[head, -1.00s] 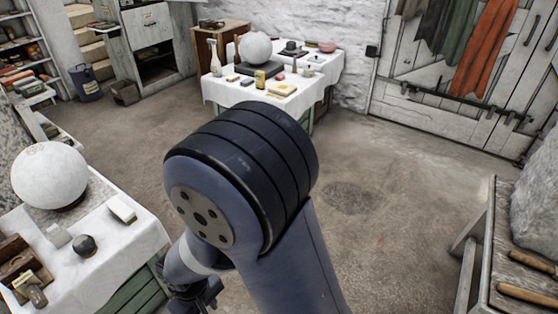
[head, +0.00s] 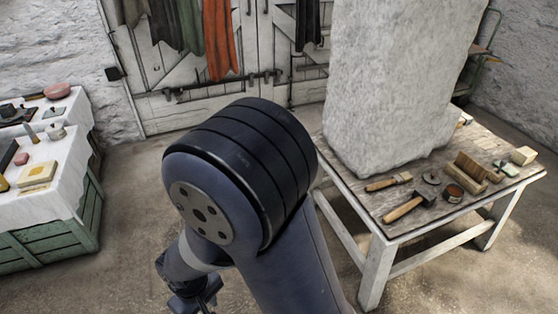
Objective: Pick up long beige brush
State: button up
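A brush with a wooden handle and a pale end (head: 388,182) lies on the wooden table at the right, by the foot of a big stone block. It looks like the long beige brush, but it is small in view and I cannot be sure. My gripper (head: 193,300) shows only in part at the bottom, below my arm, over the floor. It is far from the brush and touches nothing that I can see. Its fingertips are not clear, so I cannot tell if it is open.
The wooden table (head: 387,228) carries the stone block (head: 395,80), a hammer (head: 408,207), a tin (head: 453,193) and brown wooden pieces (head: 470,172). A cloth-covered table (head: 60,190) stands left. A plank door (head: 180,105) closes the back.

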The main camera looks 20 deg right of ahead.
aim_at(403, 177)
jog(key=i+j+z, duration=0.1)
jog(key=z, duration=0.35)
jog(key=i+j+z, duration=0.15)
jog(key=z, duration=0.3)
jog(key=i+j+z, duration=0.15)
jog(key=z, duration=0.3)
jog(key=j+z, duration=0.3)
jog(key=z, duration=0.2)
jog(key=i+j+z, duration=0.2)
jog(key=z, duration=0.25)
jog(key=i+j+z, duration=0.15)
jog(key=j+z, duration=0.15)
jog(key=z, duration=0.15)
jog(key=i+j+z, duration=0.1)
jog(key=j+z, duration=0.2)
jog(key=z, duration=0.15)
jog(key=j+z, duration=0.45)
jog(key=i+j+z, duration=0.2)
jog(key=j, duration=0.2)
jog(key=j+z, duration=0.2)
jog(key=j, duration=0.2)
